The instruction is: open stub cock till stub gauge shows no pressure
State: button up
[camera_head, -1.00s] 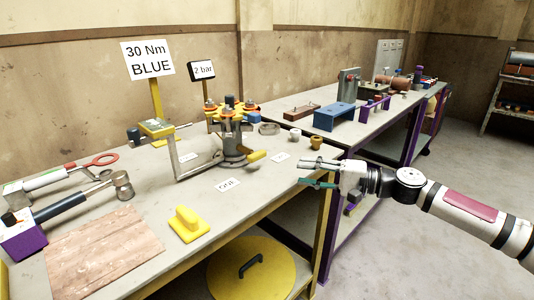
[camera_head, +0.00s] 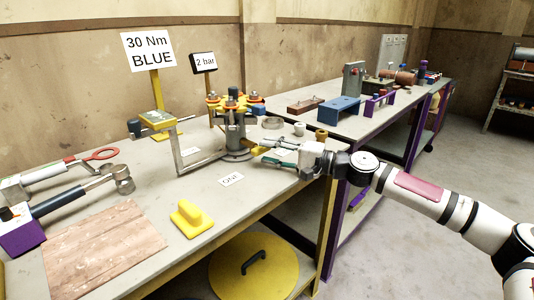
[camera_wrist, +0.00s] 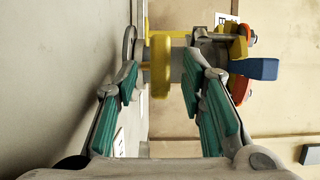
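The grey pipe assembly (camera_head: 235,130) stands on the near bench, with yellow, orange and blue parts around its top. A yellow lever (camera_wrist: 160,65), which looks like the stub cock's handle, is in the wrist view, between my fingertips and slightly beyond them. In the head view my gripper mostly covers it. My gripper (camera_head: 266,150) is open beside the assembly's right side, low over the bench; its green-padded fingers (camera_wrist: 168,90) are apart with nothing held. Contact with the lever cannot be told. I cannot make out a readable stub gauge dial.
Signs read "30 Nm BLUE" (camera_head: 149,52) and "2 bar" (camera_head: 204,62). A yellow handled block (camera_head: 191,218) and wooden board (camera_head: 103,249) lie in front. Small cups (camera_head: 321,135) stand right of the assembly.

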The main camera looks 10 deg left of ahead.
jog(key=shift+w+a, duration=0.15)
jog(key=shift+a, duration=0.55)
grip_shut()
